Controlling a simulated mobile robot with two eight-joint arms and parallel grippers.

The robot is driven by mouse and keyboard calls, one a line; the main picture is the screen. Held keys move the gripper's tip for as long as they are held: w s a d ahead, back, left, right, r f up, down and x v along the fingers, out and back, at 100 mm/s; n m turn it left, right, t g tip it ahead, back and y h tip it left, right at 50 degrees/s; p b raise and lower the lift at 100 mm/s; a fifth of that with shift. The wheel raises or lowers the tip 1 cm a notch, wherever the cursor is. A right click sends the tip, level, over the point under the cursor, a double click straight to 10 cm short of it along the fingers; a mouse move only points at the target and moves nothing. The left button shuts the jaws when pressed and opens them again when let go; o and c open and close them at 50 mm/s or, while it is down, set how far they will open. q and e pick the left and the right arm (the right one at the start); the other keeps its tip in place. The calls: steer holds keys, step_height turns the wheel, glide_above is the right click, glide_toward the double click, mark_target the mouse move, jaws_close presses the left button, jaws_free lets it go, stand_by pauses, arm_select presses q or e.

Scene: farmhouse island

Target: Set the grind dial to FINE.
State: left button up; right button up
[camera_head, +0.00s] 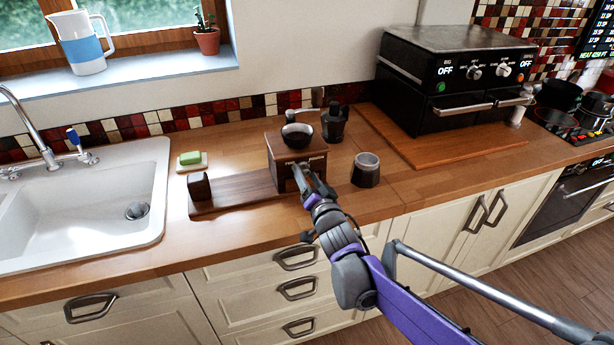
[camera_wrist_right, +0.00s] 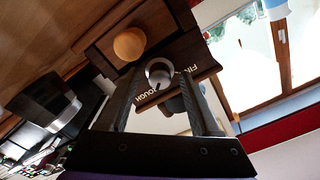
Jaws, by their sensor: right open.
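The wooden coffee grinder (camera_head: 312,158) with a dark bowl on top (camera_head: 297,135) stands on the counter. In the wrist view its front shows a round pale grind dial (camera_wrist_right: 160,70), a round wooden knob (camera_wrist_right: 129,44), and the letters "FIN" (camera_wrist_right: 190,76) and "ROUGH" (camera_wrist_right: 145,92). The end of the fine label is hidden. My right gripper (camera_head: 303,172) is at the grinder's front. In the wrist view its open fingers (camera_wrist_right: 161,80) lie either side of the dial; I cannot tell whether they touch it. The dial's exact setting is unclear. My left gripper is not in view.
A dark wooden board (camera_head: 240,193) with a small block (camera_head: 199,186) extends left of the grinder. A metal cup (camera_head: 366,170) stands close on the right, a dark moka pot (camera_head: 335,124) behind. Green soap (camera_head: 190,158) and the sink (camera_head: 95,205) are further left.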

jaws_close()
stand_by(0.3)
steer(key=shift+n, duration=0.4)
steer(key=n, duration=0.4)
steer(key=n+p, duration=0.1)
steer(key=n, duration=0.4)
steer(key=n+p, duration=0.1)
steer(key=n, duration=0.4)
steer(key=shift+n, duration=0.4)
steer(key=shift+n+p, duration=0.5)
steer(key=shift+n, duration=1.7)
